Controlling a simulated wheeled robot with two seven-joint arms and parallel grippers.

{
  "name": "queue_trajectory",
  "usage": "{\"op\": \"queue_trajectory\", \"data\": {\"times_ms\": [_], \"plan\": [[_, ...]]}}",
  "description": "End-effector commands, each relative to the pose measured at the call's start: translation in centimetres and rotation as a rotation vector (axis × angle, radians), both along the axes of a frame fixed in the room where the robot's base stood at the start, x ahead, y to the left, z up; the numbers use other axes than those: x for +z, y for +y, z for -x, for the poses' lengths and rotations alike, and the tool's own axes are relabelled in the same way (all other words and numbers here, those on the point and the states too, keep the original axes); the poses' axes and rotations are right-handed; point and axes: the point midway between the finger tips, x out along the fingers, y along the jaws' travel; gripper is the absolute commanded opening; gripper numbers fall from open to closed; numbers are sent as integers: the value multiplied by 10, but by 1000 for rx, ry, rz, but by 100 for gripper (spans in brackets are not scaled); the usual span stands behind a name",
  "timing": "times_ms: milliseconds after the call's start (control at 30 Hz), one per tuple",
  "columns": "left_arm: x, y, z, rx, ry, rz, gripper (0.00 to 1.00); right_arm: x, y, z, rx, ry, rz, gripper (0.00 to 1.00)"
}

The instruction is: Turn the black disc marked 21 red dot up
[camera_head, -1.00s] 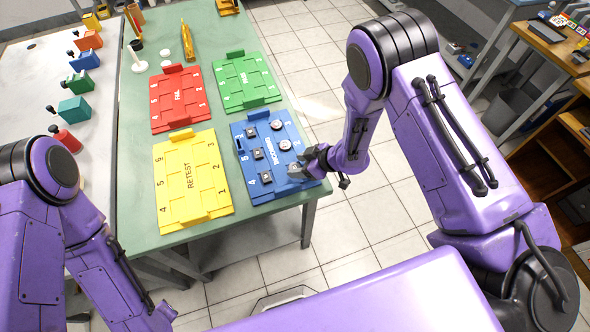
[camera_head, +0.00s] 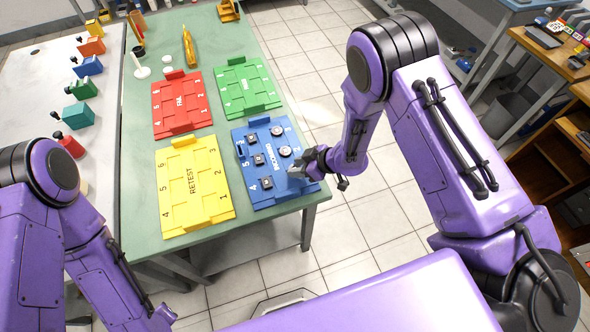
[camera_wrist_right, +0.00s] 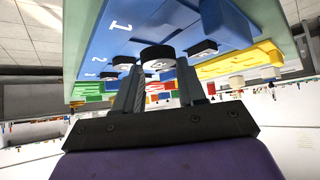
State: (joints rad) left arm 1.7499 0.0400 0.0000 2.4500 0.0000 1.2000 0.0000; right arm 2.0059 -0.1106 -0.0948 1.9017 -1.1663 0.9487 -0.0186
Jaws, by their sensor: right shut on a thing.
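The blue tray (camera_head: 286,191) on the green table holds several small pieces, among them a dark piece (camera_head: 266,182) and a silver-topped round piece (camera_head: 284,150). My right gripper (camera_head: 302,171) is low at the tray's right side. In the right wrist view, its fingers (camera_wrist_right: 158,78) are shut on a black disc (camera_wrist_right: 158,56) with a pale marked face. I cannot read 21 on any disc, and no red dot shows. Another black disc (camera_wrist_right: 203,48) sits on the tray beyond the fingers. My left arm shows at the left, but its gripper is out of view.
A yellow RETEST tray (camera_head: 194,212) lies left of the blue one. A red tray (camera_head: 181,122) and a green tray (camera_head: 247,105) lie behind. The table's right edge is close to my right gripper, with open floor beyond.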

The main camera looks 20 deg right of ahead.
Motion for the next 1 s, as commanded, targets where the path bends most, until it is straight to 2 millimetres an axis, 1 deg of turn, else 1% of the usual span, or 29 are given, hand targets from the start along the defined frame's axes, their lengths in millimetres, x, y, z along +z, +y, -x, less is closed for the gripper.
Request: {"op": "queue_trajectory", "data": {"times_ms": [33, 200, 533, 567, 667, 700, 800, 900, 1000], "plan": [[10, 0, 0, 0, 0, 0, 43, 10, 0, 0, 0, 0, 0, 13], [24, 0, 0, 0, 0, 0, 43, 26, 0, 0, 0, 0, 0, 13], [22, 0, 0, 0, 0, 0, 43, 26, 1, -1, -4, -1, 0, 13], [21, 0, 0, 0, 0, 0, 43, 27, 2, -3, -11, -2, 0, 13], [10, 0, 0, 0, 0, 0, 43, 37, 13, -21, -93, -7, -6, 13], [4, 0, 0, 0, 0, 0, 43, 44, 18, -30, -146, -8, -8, 14], [-9, 0, 0, 0, 0, 0, 43, 63, 30, -46, -280, -3, -11, 14], [-20, 0, 0, 0, 0, 0, 43, 78, 39, -53, -397, -2, -6, 13], [-31, 0, 0, 0, 0, 0, 43, 91, 46, -53, -507, -1, -4, 13]]}}
